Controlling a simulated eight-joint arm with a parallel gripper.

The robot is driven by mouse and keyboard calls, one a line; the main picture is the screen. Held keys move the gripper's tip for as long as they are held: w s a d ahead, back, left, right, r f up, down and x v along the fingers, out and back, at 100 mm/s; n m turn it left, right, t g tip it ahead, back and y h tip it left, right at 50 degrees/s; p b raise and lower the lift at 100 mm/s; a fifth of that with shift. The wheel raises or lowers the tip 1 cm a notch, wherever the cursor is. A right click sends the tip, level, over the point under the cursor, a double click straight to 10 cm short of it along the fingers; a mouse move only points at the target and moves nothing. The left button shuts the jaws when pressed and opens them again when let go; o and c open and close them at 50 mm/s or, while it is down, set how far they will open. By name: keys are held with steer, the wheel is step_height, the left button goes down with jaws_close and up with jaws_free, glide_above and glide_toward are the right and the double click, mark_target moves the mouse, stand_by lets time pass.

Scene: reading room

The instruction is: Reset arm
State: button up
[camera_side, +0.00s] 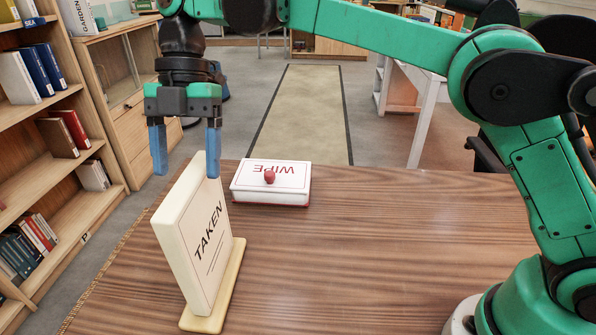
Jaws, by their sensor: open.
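My gripper (186,152) hangs at the upper left, pointing down, with its two blue fingers apart and nothing between them. It is above the far left part of the wooden table (400,240). A cream sign marked TAKEN (200,245) stands upright on a pale base (226,285) on the table, just below and in front of the gripper. The right fingertip overlaps the sign's top edge in the picture; I cannot tell whether they touch.
A wooden bookshelf with books (60,190) stands left of the table, with a cabinet (120,80) behind it. The middle and right of the tabletop are clear up to my arm's base. A beige floor runner (300,115) and a white-legged desk (425,110) lie beyond.

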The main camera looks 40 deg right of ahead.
steer(key=shift+d+r, duration=0.1)
steer(key=shift+r, duration=0.1)
steer(key=shift+d+r+m+t+y, duration=0.2)
steer(key=shift+d+m+t+y, duration=0.15)
steer(key=shift+m, duration=0.75)
steer(key=s+d+f+m+t+h, duration=0.1)
steer(key=s+d+f+m+t, duration=0.1)
steer(key=d+m, duration=0.4)
steer(key=s+d+f+m+t+h, duration=0.1)
steer(key=s+d+f+m+t, duration=0.2)
steer(key=d+m, duration=0.4)
steer(key=s+d+f+m+t+h, duration=0.2)
steer(key=s+d+m+t, duration=0.2)
steer(key=d+m, duration=0.3)
steer(key=s+m, duration=0.1)
steer(key=m, duration=0.3)
steer(key=shift+f+m+t, duration=0.25)
steer(key=shift+m+t, duration=0.1)
steer(key=shift+m, duration=0.05)
